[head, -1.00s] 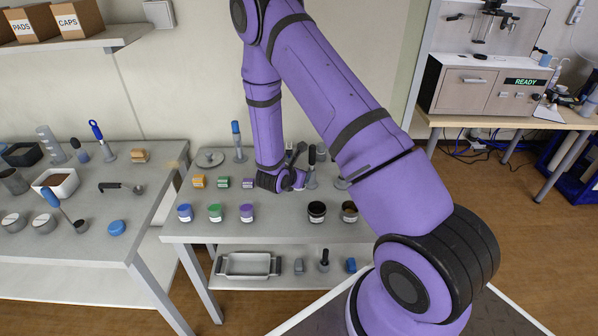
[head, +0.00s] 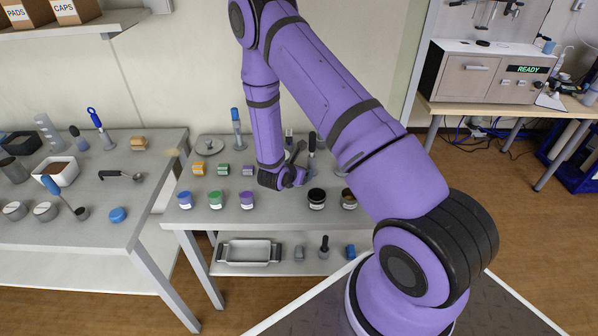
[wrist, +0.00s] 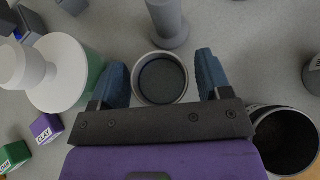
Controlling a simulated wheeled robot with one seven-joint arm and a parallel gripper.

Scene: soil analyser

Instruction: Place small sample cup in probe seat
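In the wrist view a small round sample cup (wrist: 162,82), pale-rimmed with a dark grey inside, lies between the two blue fingertips of my gripper (wrist: 161,80). The fingers are apart. The left one is very close to the cup's rim and a narrow gap shows at the right one. I cannot tell whether either touches. In the head view my gripper (head: 293,178) is over the middle table, and the cup is hidden there. The analyser (head: 485,78) with a green READY display stands on the right bench. I cannot make out the probe seat for certain.
In the wrist view a grey post (wrist: 168,25) stands just beyond the cup. Coloured jars (head: 215,200) line the table's front.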

